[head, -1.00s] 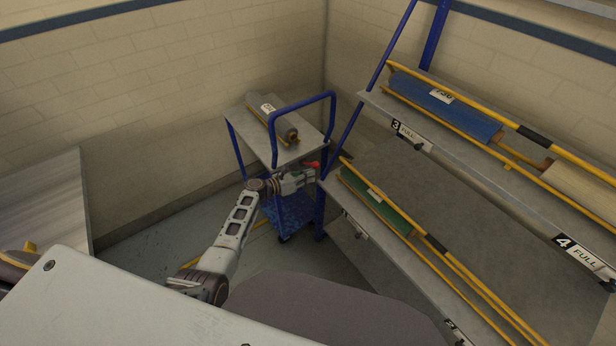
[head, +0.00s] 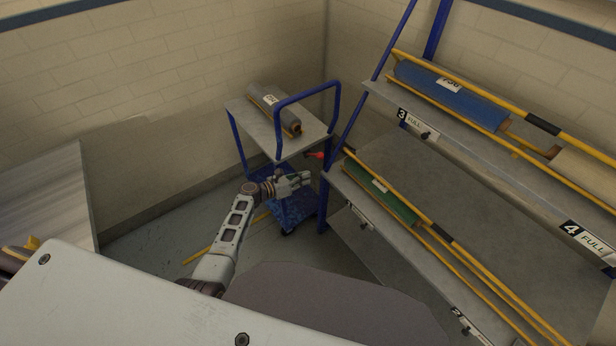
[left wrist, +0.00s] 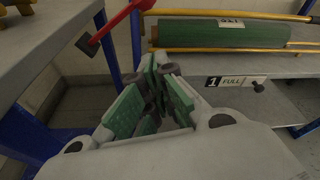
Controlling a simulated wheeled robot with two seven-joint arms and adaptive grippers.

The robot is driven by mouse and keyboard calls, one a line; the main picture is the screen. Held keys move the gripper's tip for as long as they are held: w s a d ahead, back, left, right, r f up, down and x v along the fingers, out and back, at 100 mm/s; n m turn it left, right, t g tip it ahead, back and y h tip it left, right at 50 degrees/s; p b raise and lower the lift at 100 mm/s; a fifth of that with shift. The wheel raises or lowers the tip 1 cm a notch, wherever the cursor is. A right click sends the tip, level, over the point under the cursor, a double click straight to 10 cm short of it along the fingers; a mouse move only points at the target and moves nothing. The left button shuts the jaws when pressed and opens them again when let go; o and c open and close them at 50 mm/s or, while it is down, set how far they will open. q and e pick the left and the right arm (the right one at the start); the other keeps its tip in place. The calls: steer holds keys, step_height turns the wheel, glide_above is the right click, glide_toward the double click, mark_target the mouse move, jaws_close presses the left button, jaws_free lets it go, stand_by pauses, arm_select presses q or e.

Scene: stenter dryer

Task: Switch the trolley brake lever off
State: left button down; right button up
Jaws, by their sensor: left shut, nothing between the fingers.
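The trolley (head: 305,137) is blue-framed with a grey top shelf and stands by the back corner. Its red brake lever (head: 316,155) sticks out at the right side, under the top shelf. My right gripper is not in view.
A grey roll (head: 273,107) lies on the trolley's top shelf. A tiered rack (head: 470,220) stands close on the right, holding a blue roll (head: 445,92) and a green roll (head: 382,196) between yellow bars.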

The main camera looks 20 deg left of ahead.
arm_select(q)
steer(key=v, duration=0.6)
steer(key=shift+s+a+p, duration=0.25)
steer(key=shift+s+p, duration=0.05)
steer(key=shift+p, duration=0.1)
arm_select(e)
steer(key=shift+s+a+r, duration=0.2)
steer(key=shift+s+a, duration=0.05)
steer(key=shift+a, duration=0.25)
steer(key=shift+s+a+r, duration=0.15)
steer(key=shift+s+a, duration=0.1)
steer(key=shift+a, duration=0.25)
arm_select(q)
steer(key=shift+r+m, duration=0.1)
steer(key=shift+m, duration=0.2)
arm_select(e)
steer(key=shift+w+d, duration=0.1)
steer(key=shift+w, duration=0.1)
